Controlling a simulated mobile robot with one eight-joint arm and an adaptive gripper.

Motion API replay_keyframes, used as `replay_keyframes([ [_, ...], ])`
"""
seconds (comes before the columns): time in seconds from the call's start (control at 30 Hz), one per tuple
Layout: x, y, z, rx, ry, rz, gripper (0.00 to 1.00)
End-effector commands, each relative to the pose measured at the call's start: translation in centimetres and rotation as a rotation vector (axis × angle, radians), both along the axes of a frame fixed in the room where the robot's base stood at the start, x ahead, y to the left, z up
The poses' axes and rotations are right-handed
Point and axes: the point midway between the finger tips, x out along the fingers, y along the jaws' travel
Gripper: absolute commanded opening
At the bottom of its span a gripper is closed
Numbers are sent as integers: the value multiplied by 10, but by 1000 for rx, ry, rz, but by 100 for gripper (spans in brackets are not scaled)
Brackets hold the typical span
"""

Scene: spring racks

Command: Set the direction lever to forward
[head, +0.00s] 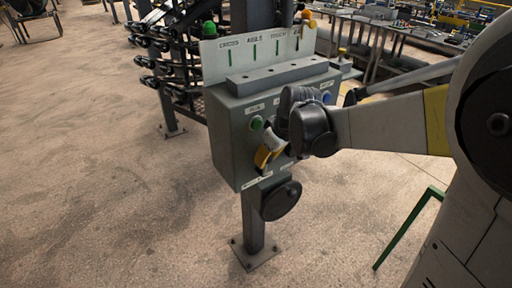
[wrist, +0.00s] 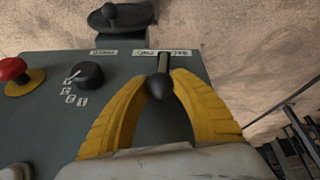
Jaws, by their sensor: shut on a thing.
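The direction lever (wrist: 160,87) shows in the wrist view as a dark rounded knob on a short stem, at a slot near the edge of the grey control box (wrist: 55,120). The yellow fingers of my gripper (wrist: 160,76) stand on both sides of the lever, shut on it. In the head view my gripper (head: 268,152) is against the front of the control box (head: 226,150). The lever is hidden there behind my gripper and wrist.
A red button (wrist: 13,70) on a yellow base and a black rotary knob (wrist: 87,75) sit left of the lever. A green button (head: 256,122) and a blue button (head: 327,97) are on the box. A dark disc (head: 281,200) hangs below. Open floor lies left.

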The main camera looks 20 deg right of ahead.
Motion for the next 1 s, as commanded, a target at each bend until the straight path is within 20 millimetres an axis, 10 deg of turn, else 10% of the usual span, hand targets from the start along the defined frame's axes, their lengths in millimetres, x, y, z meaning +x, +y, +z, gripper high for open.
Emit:
replay_keyframes([
  [1.0, 10, -29, -11, 467, 149, -1, 0],
])
